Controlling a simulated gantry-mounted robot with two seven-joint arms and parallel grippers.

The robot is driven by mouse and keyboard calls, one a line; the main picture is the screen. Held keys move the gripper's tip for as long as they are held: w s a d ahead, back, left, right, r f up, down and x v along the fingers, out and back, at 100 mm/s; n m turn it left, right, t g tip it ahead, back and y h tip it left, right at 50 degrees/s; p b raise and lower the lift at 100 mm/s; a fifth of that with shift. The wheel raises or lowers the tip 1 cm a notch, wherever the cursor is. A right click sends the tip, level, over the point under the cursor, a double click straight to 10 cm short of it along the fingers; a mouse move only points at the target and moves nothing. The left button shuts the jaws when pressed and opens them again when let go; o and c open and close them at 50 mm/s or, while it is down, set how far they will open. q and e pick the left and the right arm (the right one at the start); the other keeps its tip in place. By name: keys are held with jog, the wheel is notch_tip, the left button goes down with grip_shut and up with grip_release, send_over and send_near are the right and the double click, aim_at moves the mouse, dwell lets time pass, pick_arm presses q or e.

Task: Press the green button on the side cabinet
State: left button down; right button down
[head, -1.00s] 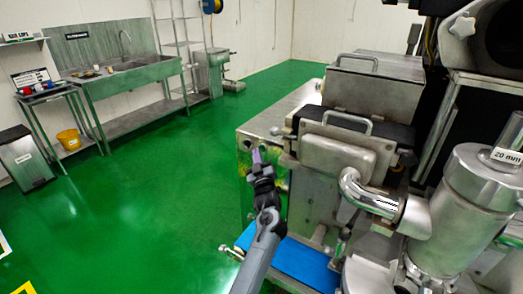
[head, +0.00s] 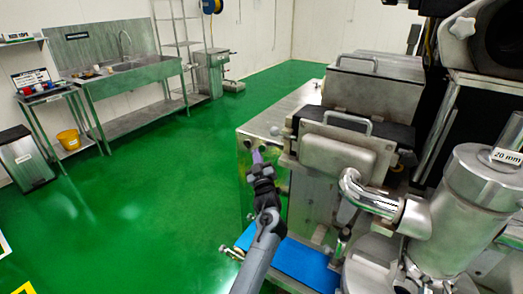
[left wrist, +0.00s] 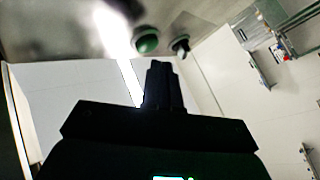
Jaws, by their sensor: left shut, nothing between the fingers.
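The side cabinet (head: 245,178) is the shiny metal box at the middle of the head view. In the left wrist view its metal face (left wrist: 62,28) fills the upper left. On that face sits a round green button (left wrist: 146,41), with a dark knob (left wrist: 181,46) just to its right. My left gripper (head: 257,158) is shut and empty, in front of the cabinet's left face. In the left wrist view its fingertips (left wrist: 160,66) point up toward the gap below the button and knob. Contact with the button is not visible. I cannot make out the green button in the head view.
Machine parts with a bent pipe (head: 370,200) and a steel cylinder (head: 450,205) crowd the right. A blue panel (head: 305,265) lies low beside my left arm. The green floor (head: 150,210) to the left is clear, up to a sink bench (head: 135,75).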

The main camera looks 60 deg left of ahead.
pick_arm(q)
jog(key=shift+w+a, duration=0.15)
jog(key=shift+w, duration=0.25)
dwell(0.7)
jog(key=shift+b, duration=0.3)
